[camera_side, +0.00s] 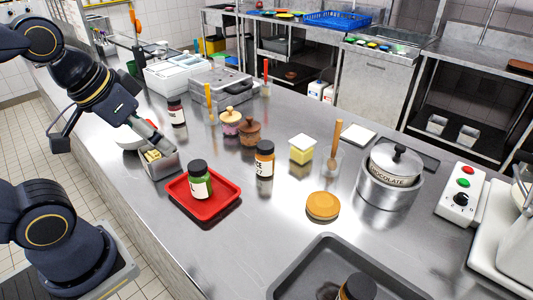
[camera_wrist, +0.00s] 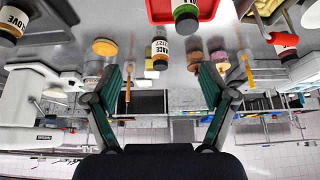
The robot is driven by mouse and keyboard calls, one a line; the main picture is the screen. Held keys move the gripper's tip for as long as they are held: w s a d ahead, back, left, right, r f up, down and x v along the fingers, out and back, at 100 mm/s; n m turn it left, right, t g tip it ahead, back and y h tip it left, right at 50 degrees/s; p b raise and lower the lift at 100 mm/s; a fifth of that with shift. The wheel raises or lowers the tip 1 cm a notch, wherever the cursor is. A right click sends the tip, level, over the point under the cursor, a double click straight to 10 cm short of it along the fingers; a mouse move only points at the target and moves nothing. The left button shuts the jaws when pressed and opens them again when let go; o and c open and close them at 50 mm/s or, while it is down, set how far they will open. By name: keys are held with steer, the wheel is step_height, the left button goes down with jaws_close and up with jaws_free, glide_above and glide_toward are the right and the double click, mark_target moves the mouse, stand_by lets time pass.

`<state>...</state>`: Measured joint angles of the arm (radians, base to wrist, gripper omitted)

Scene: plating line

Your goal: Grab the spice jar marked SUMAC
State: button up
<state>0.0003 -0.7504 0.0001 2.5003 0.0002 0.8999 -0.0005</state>
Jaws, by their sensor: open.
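No label that I can read says SUMAC. A dark red jar (camera_side: 176,114) with a black cap stands at the back left; its label is too small to read, and it also shows at the upper right in the wrist view (camera_wrist: 285,39). A green jar (camera_side: 200,185) stands on a red tray (camera_side: 232,211), its label unclear. An orange jar (camera_side: 264,163) in the middle reads as ending in "ACE" in the wrist view (camera_wrist: 160,47). A fourth jar (camera_wrist: 11,22) there shows "LOVE". My gripper (camera_side: 157,142) is open and empty, near a small metal container (camera_side: 160,168).
Lidded pots (camera_side: 231,122), a tumbler with a wooden tool (camera_side: 328,161), a yellow block (camera_side: 302,150) and a round orange-topped item (camera_side: 323,206) stand about the counter. A dark tray (camera_side: 300,268) lies in front. Bare steel lies between.

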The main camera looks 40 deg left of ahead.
steer(key=shift+o, duration=0.5)
